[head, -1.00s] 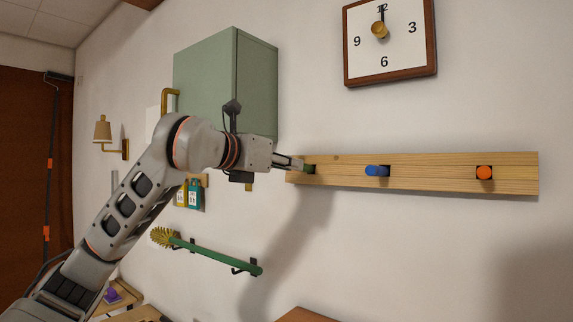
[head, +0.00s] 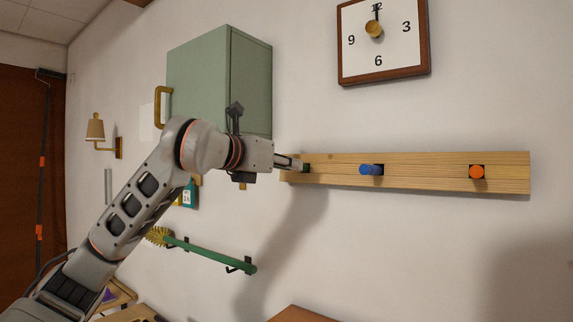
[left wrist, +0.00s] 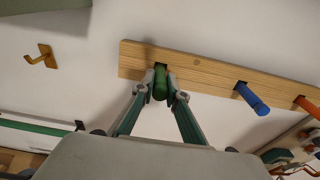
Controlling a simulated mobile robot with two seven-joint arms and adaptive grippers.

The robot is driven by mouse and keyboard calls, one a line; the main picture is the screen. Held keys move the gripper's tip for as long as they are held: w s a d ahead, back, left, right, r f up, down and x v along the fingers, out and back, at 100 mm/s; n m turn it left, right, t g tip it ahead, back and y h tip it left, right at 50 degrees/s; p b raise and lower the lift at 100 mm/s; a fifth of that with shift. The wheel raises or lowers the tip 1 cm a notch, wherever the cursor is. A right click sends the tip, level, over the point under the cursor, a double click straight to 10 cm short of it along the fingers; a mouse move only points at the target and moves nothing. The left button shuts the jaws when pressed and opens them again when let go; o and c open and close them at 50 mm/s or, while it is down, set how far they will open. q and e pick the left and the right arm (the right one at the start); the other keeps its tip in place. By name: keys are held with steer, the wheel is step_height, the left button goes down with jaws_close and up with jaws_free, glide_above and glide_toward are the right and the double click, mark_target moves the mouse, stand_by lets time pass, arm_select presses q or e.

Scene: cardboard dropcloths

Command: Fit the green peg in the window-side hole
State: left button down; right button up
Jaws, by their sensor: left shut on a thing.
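A wooden rail (head: 425,177) is fixed to the wall with square holes in it. My left gripper (head: 300,164) is at the rail's left end, shut on the green peg (head: 307,168). In the left wrist view the green peg (left wrist: 160,84) is between the two fingertips (left wrist: 162,90), its far end at the leftmost hole's dark opening. I cannot tell how deep it sits. A blue peg (head: 371,169) sticks out of the middle hole. An orange peg (head: 477,172) is in the right hole. No window and no right gripper are in view.
A green cabinet (head: 250,80) hangs above my left arm, close to it. A clock (head: 383,55) is above the rail. A green-handled brush (head: 215,254) hangs below on brackets. A wall lamp (head: 96,130) is at the left. The wall under the rail is clear.

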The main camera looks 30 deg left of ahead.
arm_select(q)
steer(key=shift+w+d+f, duration=0.1)
steer(key=shift+w+f, duration=0.05)
steer(key=shift+w, duration=0.6)
steer(key=c, duration=1.9)
jaws_free()
steer(key=shift+s, duration=0.1)
steer(key=s, duration=0.4)
steer(key=s+r, duration=0.1)
steer(key=s, duration=0.2)
steer(key=s+a, duration=0.1)
steer(key=s, duration=0.3)
steer(key=shift+s+r, duration=0.3)
steer(key=shift+s, duration=0.05)
